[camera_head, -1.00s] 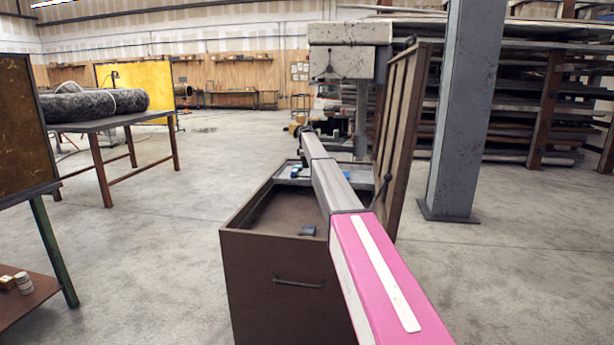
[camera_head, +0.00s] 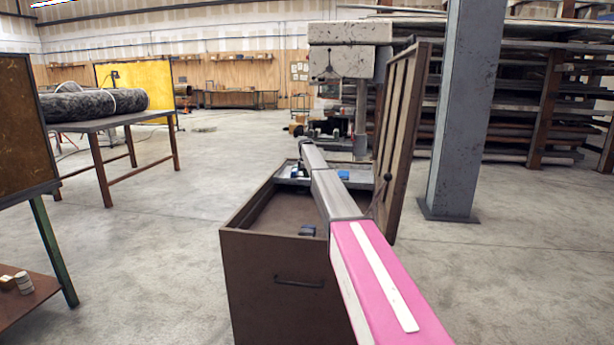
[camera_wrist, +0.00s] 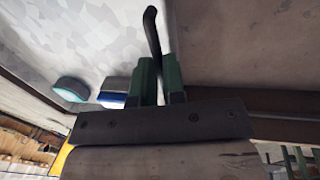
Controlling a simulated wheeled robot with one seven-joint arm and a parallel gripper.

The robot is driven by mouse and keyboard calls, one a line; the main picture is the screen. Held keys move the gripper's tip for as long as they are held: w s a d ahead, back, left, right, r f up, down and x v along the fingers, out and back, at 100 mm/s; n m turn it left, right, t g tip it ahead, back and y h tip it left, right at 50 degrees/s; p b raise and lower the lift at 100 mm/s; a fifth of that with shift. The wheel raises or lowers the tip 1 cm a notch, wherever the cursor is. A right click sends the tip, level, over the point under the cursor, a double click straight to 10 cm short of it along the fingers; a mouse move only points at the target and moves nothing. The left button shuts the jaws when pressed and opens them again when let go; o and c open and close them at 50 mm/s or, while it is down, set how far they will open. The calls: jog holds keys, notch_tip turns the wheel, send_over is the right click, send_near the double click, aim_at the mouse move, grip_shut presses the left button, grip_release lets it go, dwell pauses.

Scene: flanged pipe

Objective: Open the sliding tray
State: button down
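A brown box-shaped cabinet (camera_head: 270,300) stands in front of me with an open top and a dark bar handle (camera_head: 299,282) on its front face. A light grey tray (camera_head: 359,180) with small blue items lies across its far end. In the wrist view, the two green fingers of my gripper (camera_wrist: 160,80) are close together around a thin, dark, bent handle (camera_wrist: 152,32). The handle's lower end is hidden between them. A pale grey surface (camera_wrist: 75,30) lies to the left. In the head view my arm hides the gripper.
A blue-edged item (camera_wrist: 112,98) and a round teal item (camera_wrist: 72,89) lie left of the fingers. A brown slatted panel (camera_head: 405,140) and a grey column (camera_head: 463,110) stand to the right.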

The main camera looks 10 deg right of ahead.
jog(key=s+a, duration=0.4)
jog(key=s, duration=0.8)
jog(key=s+a, duration=0.4)
jog(key=s, duration=0.9)
jog(key=s+a, duration=0.4)
jog(key=s, duration=0.9)
jog(key=shift+a, duration=0.15)
jog(key=c, duration=1.2)
grip_release()
notch_tip(320, 180, up, 11)
jog(key=s, duration=0.2)
jog(key=shift+a+f, duration=0.15)
jog(key=shift+a, duration=0.2)
